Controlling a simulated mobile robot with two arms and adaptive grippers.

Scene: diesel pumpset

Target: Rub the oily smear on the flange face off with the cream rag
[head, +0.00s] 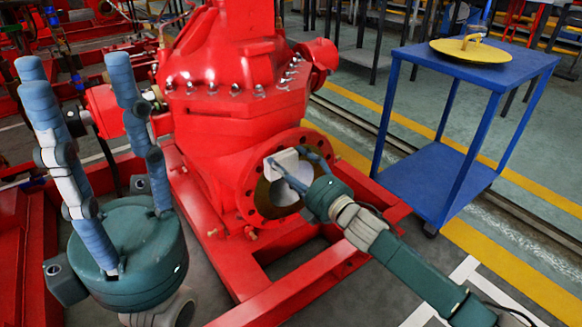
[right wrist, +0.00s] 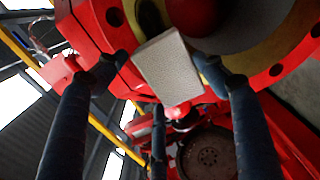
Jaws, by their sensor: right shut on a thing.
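The cream rag (head: 284,161) is a pale folded block held at the upper part of the flange face (head: 262,193) of the red pump. My right gripper (head: 296,166) is shut on the rag; in the right wrist view its fingers stand on both sides of the rag (right wrist: 168,68). I cannot tell whether the rag touches the face. A dark brownish patch (right wrist: 150,14) shows just beyond the rag; I cannot tell whether it is the smear. My left gripper (head: 76,68) is open and empty at the left, fingers up, away from the flange.
The red pump body (head: 240,130) rises behind the flange, on a red base frame (head: 290,272). A blue trolley (head: 415,60) stands to the right with a yellow disc-shaped lid (head: 470,52) on top. Grey floor lies between trolley and frame.

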